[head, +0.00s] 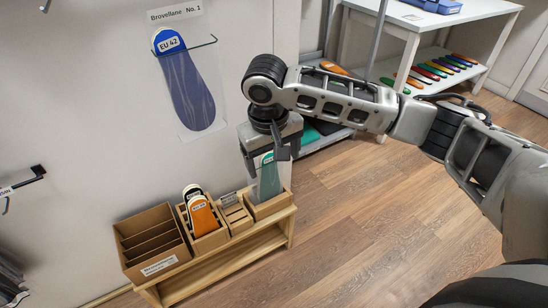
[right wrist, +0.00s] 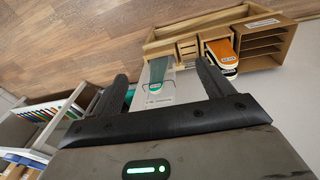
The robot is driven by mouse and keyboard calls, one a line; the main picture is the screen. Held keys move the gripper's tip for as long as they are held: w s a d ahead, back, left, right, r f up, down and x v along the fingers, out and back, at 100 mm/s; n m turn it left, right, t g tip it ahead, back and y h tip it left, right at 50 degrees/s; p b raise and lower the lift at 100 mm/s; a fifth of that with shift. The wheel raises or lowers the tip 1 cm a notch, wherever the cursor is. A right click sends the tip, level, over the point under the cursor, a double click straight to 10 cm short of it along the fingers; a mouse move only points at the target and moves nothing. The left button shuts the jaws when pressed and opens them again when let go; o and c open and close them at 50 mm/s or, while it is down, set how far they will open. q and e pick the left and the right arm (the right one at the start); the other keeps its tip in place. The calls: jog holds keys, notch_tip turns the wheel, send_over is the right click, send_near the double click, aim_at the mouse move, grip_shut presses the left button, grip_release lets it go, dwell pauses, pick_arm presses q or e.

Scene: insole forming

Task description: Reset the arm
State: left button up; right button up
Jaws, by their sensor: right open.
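My right gripper (head: 266,160) points down above the right end of a low wooden bench (head: 286,225). Its jaws are open, with the two fingers apart in the right wrist view (right wrist: 162,78). A green insole (head: 269,180) on a clear plate stands upright in a wooden box just below the fingers. The green insole also shows between the fingers in the right wrist view (right wrist: 159,72). Whether the fingers touch the plate I cannot tell, but they are not closed on it. My left gripper is not in view.
The bench holds an orange insole (head: 202,217) in a box and an empty slotted organizer (head: 150,238). A blue insole (head: 190,92) hangs on the wall in a clear holder. A white shelf (head: 410,45) with coloured insoles stands behind. The wooden floor (head: 370,215) is clear.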

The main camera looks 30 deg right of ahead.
dwell(0.4)
jog(key=s+a+f+n+t+y+p, duration=0.1)
jog(key=s+a+f+n+t+y, duration=0.2)
jog(key=a, duration=0.5)
jog(key=s+a+f+y+p, duration=0.25)
jog(key=a+f+y, duration=0.2)
jog(key=a, duration=0.35)
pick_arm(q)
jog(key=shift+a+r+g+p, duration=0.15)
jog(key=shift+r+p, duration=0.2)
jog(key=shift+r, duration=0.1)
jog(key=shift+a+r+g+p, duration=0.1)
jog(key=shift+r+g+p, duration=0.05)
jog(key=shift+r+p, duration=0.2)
pick_arm(e)
jog(key=s+d+f+t+h, duration=0.2)
jog(key=s+d+t, duration=0.4)
jog(key=s+d, duration=0.2)
jog(key=s, duration=0.2)
jog(key=shift+s+d+m+t, duration=0.25)
jog(key=shift+s+m+t, duration=0.05)
jog(key=shift+m, duration=0.1)
